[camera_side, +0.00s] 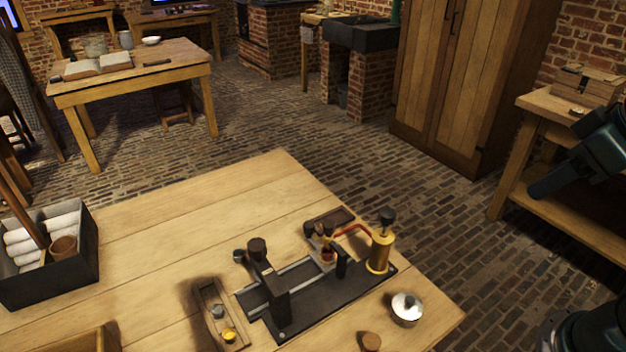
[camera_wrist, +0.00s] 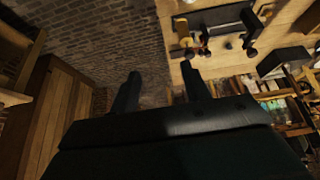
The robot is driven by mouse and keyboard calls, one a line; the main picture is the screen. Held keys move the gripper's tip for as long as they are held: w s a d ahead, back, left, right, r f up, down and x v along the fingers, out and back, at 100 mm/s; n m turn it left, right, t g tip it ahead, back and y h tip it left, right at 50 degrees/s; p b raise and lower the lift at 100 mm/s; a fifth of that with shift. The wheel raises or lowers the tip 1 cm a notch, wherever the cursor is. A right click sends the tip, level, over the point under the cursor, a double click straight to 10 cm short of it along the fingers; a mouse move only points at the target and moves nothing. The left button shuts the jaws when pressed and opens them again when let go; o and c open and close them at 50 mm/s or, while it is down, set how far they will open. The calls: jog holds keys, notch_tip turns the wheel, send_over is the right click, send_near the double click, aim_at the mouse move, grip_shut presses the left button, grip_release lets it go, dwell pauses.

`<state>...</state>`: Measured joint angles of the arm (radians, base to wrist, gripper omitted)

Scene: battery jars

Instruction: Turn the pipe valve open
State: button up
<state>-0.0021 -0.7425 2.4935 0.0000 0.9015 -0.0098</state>
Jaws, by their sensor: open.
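A dark bench apparatus (camera_side: 330,298) stands on the wooden table in the side view. At its right end is an upright brass cylinder (camera_side: 380,252) with a black knob (camera_side: 387,216) on top and a reddish pipe (camera_side: 352,230) leading left from it. Which part is the valve, and how far it is turned, I cannot tell for certain. The brass cylinder also shows at the top of the wrist view (camera_wrist: 181,28). My gripper (camera_wrist: 160,88) is open and empty, with its dark fingers apart. It is well away from the apparatus and touches nothing.
A black post (camera_side: 266,275) rises from the apparatus's left part. A dark box of white rolls (camera_side: 85,262) is at the far left. The table's back middle is clear.

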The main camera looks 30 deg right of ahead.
jog(key=w, duration=0.1)
jog(key=n+g, duration=0.6)
jog(key=n, duration=1.4)
send_over(329, 223)
notch_tip(329, 223, down, 8)
jog(key=shift+f, duration=0.15)
jog(key=shift+f, duration=6.8)
